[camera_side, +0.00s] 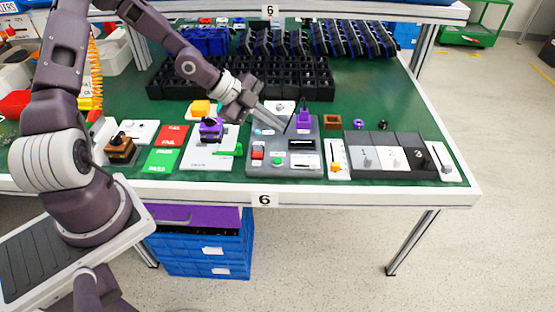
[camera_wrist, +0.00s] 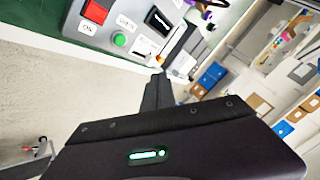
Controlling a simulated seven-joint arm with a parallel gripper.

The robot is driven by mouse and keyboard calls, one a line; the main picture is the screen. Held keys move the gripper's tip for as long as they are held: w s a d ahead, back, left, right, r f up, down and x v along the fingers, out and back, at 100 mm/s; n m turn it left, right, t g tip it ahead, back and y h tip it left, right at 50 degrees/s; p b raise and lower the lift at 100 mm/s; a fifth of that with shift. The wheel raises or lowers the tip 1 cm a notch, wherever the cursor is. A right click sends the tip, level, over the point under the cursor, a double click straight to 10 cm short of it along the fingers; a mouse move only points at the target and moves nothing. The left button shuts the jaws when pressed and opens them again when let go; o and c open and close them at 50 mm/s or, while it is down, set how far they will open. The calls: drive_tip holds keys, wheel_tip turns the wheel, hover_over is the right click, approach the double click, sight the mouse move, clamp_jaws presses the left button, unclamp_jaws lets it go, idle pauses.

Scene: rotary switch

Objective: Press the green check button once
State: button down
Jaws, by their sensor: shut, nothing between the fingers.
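The green check button (camera_side: 277,161) is a small round green button at the lower front of a grey test panel (camera_side: 308,138). In the wrist view the green button (camera_wrist: 120,39) sits left of my fingers, below a red rocker switch (camera_wrist: 95,12) and near a small dark display (camera_wrist: 158,20). My gripper (camera_side: 284,127) is shut and empty over the panel, behind the button in the side view. In the wrist view my gripper (camera_wrist: 160,82) appears right of and below the button, and apart from it.
A purple connector (camera_side: 303,118) stands at the panel's back right. A white board with a purple-topped part (camera_side: 211,130) lies left of it. Black racks (camera_side: 240,80) fill the back. The table's front edge is close.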

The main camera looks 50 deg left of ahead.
sight(274, 160)
drive_tip(key=shift+f, duration=4.45)
drive_tip(key=shift+f, duration=0.1)
drive_tip(key=shift+f, duration=0.35)
drive_tip(key=shift+f, duration=0.4)
drive_tip(key=shift+r, duration=0.85)
drive_tip(key=shift+r, duration=2.45)
